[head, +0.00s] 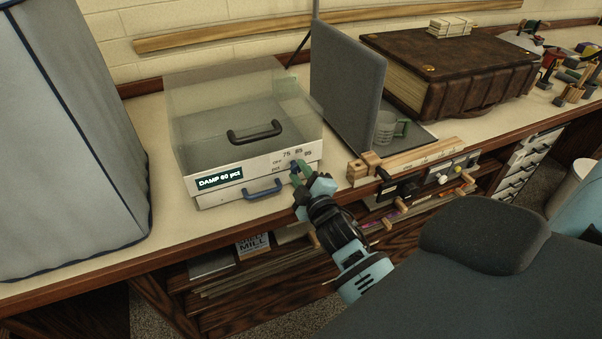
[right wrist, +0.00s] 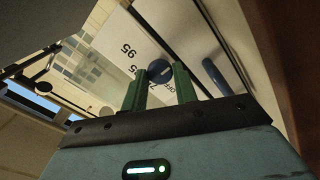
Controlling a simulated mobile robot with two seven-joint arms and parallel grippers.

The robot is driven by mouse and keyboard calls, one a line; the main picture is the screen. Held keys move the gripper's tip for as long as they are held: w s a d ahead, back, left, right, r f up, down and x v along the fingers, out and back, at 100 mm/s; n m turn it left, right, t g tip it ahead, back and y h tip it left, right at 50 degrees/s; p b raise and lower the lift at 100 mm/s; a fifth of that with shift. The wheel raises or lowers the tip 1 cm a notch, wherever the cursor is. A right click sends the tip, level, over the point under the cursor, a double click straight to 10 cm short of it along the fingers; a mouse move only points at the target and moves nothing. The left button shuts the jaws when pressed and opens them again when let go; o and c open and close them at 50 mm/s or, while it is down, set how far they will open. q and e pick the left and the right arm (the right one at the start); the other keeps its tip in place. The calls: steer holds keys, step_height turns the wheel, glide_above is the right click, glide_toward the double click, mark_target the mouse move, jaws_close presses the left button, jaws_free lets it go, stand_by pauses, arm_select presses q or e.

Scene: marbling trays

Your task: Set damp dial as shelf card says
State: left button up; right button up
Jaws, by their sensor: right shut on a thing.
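The damp box (head: 243,110) is a clear-lidded case with a dark handle on top. My right gripper (head: 300,176) is shut on the dial. In the right wrist view the green fingers (right wrist: 160,82) stand on both sides of the round dial (right wrist: 160,71), beside the printed numbers. Its pointer setting is too small to tell. My left gripper is not in view.
A blue drawer handle (head: 264,189) is just below the dial. A grey covered block (head: 60,140) stands left. Shelves with printed items (head: 253,244) lie below the counter.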

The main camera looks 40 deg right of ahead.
stand_by(0.4)
steer(key=o, duration=1)
steer(key=shift+c, duration=0.2)
steer(key=shift+s, duration=0.2)
steer(key=v, duration=0.7)
steer(key=shift+s, duration=0.2)
